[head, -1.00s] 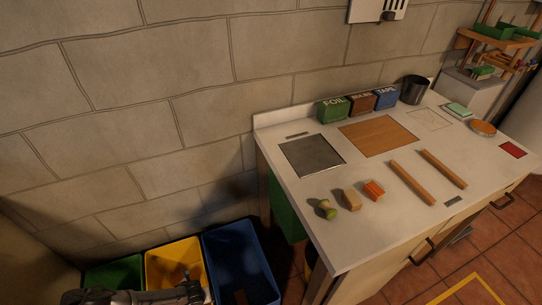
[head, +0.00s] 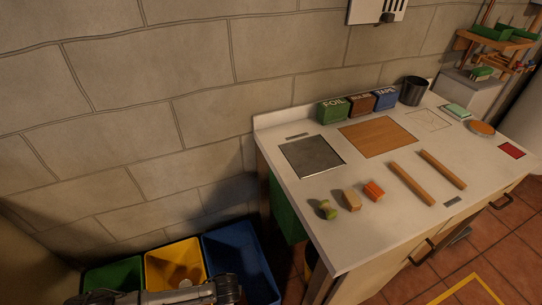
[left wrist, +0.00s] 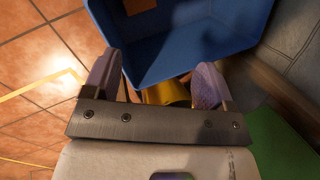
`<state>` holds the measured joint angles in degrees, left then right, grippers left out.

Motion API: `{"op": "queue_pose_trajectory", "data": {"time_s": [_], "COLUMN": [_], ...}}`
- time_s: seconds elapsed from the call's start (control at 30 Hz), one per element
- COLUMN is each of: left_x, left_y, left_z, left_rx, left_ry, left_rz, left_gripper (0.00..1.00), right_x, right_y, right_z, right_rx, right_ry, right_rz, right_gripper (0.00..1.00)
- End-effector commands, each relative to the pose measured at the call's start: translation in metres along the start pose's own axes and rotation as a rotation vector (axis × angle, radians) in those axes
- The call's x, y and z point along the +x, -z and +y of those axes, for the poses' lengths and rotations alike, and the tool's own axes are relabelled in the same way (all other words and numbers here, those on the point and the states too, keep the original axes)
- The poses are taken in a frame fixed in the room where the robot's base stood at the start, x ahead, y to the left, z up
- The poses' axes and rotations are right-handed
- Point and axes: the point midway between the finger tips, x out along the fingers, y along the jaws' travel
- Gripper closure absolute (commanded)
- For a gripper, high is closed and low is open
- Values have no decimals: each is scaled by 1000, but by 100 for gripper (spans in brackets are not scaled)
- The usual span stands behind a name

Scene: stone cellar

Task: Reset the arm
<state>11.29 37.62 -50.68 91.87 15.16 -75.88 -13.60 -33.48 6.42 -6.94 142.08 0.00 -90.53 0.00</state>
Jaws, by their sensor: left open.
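My left arm reaches in along the bottom edge of the head view. Its gripper (head: 229,288) is over the front part of the blue bin (head: 238,250). In the left wrist view the two fingers of the gripper (left wrist: 155,82) are wide apart with nothing between them. The blue bin also shows there (left wrist: 175,65), beyond the fingers, with a brown piece (left wrist: 139,5) inside. My right arm is not in view.
A yellow bin (head: 160,256) with something pale inside and a green bin (head: 112,274) stand left of the blue one. The worktop (head: 300,220) to the right carries an apple core (head: 327,210), blocks, wooden bars and labelled boxes. The stone wall is behind.

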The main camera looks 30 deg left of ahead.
Motion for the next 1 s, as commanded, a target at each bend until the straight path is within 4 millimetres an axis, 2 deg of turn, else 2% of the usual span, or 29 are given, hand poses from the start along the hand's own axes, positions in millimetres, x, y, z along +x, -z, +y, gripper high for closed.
{"op": "queue_pose_trajectory", "data": {"time_s": [0.03, 0.1, 0.17, 0.2, 0.3, 0.4, 0.5, 0.63, 0.77, 1.0], "left_x": [-37, -85, -129, -159, -229, -289, -334, -359, -362, -374], "left_y": [22, 42, 53, 57, 54, 37, 13, -16, -37, -64], "left_z": [-6, -14, -19, -21, -25, -26, -22, -7, 18, 79], "left_rx": [-78, -192, -286, -346, -472, -591, -713, -828, -901, -926], "left_ry": [26, 56, 73, 81, 94, 98, 86, 37, -33, -167], "left_rz": [57, 127, 192, 236, 338, 425, 484, 481, 414, 286], "left_gripper": [22, 22, 22, 22, 22, 22, 22, 22, 22, 22], "right_x": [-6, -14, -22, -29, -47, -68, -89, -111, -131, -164], "right_y": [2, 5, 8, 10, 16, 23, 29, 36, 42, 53], "right_z": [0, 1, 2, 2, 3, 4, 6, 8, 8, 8], "right_rx": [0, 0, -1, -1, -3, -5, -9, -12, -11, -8], "right_ry": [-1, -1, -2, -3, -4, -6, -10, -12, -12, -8], "right_rz": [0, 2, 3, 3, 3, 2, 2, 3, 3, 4], "right_gripper": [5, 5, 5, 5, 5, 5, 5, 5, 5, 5]}}
